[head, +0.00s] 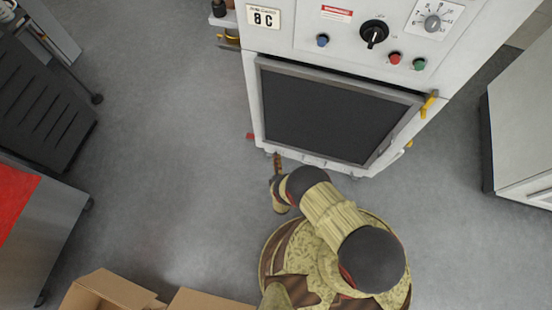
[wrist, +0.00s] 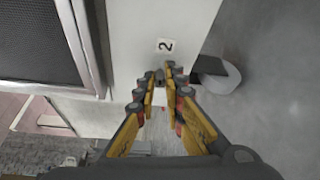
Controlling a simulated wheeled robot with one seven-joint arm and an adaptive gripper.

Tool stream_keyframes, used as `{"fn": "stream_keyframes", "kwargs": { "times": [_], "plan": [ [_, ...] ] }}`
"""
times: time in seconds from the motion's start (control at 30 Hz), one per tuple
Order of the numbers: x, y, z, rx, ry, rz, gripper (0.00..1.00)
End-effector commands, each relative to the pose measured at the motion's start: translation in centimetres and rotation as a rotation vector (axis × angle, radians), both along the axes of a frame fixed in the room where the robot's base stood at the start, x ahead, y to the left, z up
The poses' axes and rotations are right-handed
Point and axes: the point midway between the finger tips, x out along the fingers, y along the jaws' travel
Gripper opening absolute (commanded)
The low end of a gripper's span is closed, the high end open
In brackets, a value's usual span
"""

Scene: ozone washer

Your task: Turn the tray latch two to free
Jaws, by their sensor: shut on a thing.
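My gripper (wrist: 160,78) reaches up to the white cabinet face in the wrist view, with its yellow-sided fingers closed in close together at the tips. A small dark piece, tray latch two (wrist: 159,75), sits between the fingertips just below a label marked 2 (wrist: 165,45). The fingers hide most of it, so its angle cannot be told. In the head view my gripper (head: 277,163) is at the lower left front of the white washer (head: 253,90), below its dark door. The latch is too small to make out there.
The washer's dark door (head: 335,112) is shut, with a yellow handle (head: 430,103) at its right. A cardboard box (head: 110,290) stands at the bottom left, and a red-topped steel cart (head: 50,235) at the left. Grey floor is clear left of the washer.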

Motion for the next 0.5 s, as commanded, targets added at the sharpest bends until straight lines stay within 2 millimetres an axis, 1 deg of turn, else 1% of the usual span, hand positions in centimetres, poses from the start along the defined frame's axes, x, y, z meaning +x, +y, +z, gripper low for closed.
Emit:
{"fn": "stream_keyframes", "kwargs": {
  "times": [0.23, 0.5],
  "plan": [
    [-0.04, -0.08, -0.15, 0.072, -0.026, -0.001, 0.00],
    [-0.08, -0.12, -0.22, 0.089, -0.031, -0.001, 0.00]
  ]
}}
